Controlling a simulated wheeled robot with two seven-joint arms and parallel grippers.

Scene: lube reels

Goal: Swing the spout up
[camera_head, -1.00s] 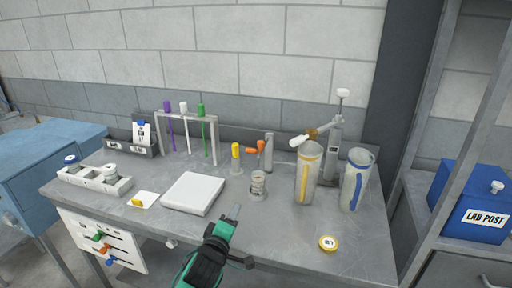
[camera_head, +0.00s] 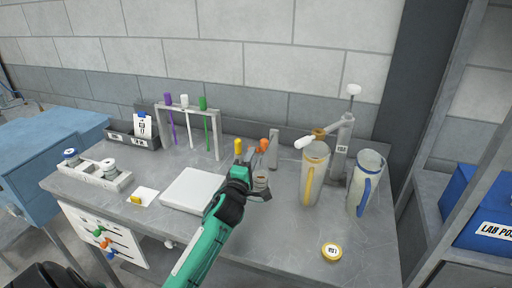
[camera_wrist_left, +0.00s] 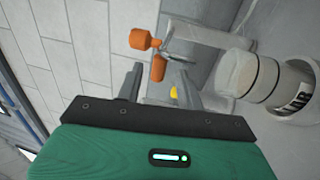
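A small grey post (camera_head: 273,148) stands on the bench with an orange-ended fitting (camera_head: 263,145) beside it, perhaps the spout. Contact cannot be told. My right gripper is out of view.
A yellow-topped peg (camera_head: 238,146) stands just left of the fitting. A blue-handled jug (camera_head: 364,183) and tall lever stand (camera_head: 342,150) are at right. A white pad (camera_head: 192,190), a tube rack (camera_head: 188,106) and a tray (camera_head: 95,176) are left. The bench's front right is mostly clear.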

